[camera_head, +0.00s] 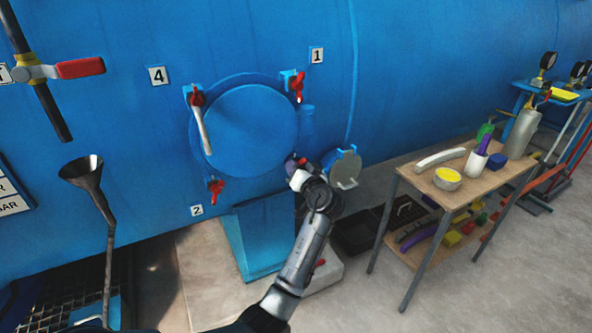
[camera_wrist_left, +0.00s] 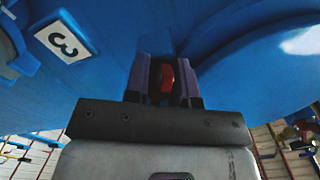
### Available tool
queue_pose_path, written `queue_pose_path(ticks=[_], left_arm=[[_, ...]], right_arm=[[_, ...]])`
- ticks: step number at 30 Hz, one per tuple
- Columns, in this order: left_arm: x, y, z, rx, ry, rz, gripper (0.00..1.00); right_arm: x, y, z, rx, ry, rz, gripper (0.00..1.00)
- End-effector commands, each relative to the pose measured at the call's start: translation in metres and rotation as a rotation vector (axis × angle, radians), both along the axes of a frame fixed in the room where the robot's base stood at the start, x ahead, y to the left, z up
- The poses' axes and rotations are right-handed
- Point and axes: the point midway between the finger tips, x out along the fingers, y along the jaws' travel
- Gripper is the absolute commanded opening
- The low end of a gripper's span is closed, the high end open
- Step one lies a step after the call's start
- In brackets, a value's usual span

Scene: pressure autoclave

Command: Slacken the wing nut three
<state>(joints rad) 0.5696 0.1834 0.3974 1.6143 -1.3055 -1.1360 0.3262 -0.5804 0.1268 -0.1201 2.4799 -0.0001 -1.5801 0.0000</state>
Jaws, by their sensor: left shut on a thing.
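The round blue hatch (camera_head: 245,130) has red wing nuts around its rim. Wing nut one (camera_head: 298,85) is at upper right, wing nut four (camera_head: 197,98) at upper left and wing nut two (camera_head: 216,189) at lower left. My left gripper (camera_head: 296,170) is at the hatch's lower right. In the left wrist view, its two fingers are shut on red wing nut three (camera_wrist_left: 167,78), one finger on each side. The label 3 (camera_wrist_left: 63,41) shows beside it. In the head view, my gripper mostly hides this nut. My right gripper is not in view.
A pale lever (camera_head: 205,132) hangs at wing nut four. A small round grey cover (camera_head: 344,166) stands open right of my gripper. A funnel (camera_head: 83,170) and a red-handled valve (camera_head: 80,68) are at left.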

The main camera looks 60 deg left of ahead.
Motion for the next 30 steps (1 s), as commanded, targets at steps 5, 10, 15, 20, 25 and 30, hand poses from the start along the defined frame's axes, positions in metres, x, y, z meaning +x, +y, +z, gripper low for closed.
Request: queue_pose_path(ticks=[5, 10, 15, 20, 25, 30], left_arm=[[0.000, 0.000, 0.001, 0.001, -0.001, -0.001, 0.00], [0.000, 0.000, 0.001, 0.001, -0.001, -0.001, 0.33], [0.000, 0.000, 0.001, 0.001, 0.000, -0.001, 0.34], [0.000, -0.005, 0.001, 0.000, 0.001, -0.001, 0.34], [-0.001, -0.027, 0.002, -0.002, 0.001, -0.003, 0.34], [-0.004, -0.062, 0.002, -0.002, 0.001, -0.003, 0.34]], right_arm=[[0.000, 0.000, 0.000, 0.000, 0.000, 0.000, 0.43], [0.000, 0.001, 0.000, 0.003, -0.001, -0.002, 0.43], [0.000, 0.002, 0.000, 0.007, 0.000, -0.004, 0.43], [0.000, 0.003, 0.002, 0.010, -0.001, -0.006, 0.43], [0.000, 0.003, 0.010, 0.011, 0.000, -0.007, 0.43], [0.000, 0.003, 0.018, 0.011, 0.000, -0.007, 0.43]])
